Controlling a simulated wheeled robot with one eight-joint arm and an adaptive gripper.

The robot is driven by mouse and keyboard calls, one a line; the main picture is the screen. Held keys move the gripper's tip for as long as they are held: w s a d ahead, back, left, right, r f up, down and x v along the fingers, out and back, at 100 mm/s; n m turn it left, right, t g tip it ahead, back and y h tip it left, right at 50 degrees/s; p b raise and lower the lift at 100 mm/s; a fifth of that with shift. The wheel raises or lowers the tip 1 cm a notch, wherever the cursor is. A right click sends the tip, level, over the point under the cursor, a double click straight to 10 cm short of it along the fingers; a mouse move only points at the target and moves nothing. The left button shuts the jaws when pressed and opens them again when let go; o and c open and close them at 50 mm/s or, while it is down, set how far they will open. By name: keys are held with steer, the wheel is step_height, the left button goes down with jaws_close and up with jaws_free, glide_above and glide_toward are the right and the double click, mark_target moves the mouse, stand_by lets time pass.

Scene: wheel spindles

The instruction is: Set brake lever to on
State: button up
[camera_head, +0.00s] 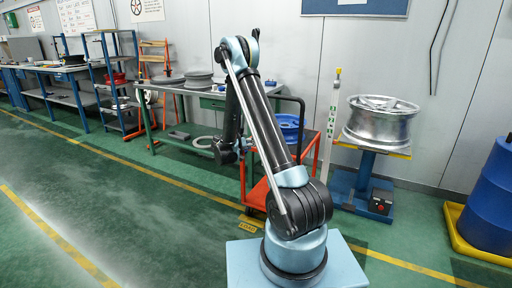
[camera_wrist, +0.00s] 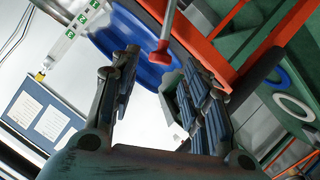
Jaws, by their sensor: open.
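In the wrist view a thin rod with a red end (camera_wrist: 161,52) comes in from the top edge; it looks like the brake lever, but no on/off marking shows. The orange-red cart (camera_head: 262,192) stands behind my arm in the head view, with a blue wheel rim (camera_head: 290,127) on it. My gripper (camera_wrist: 160,62) is open and empty, and the red end appears between its fingertips in the picture. I cannot tell whether they touch it. In the head view my gripper (camera_head: 225,153) hangs beside the cart, partly hidden by my arm.
A silver wheel (camera_head: 380,120) sits on a blue stand (camera_head: 360,182) to the right. A green-and-white post (camera_head: 330,125) stands by the cart. A green workbench (camera_head: 180,92) is behind to the left. A blue drum (camera_head: 491,205) is far right. The floor at left is clear.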

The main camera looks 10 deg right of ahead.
steer(key=shift+x, duration=2.1)
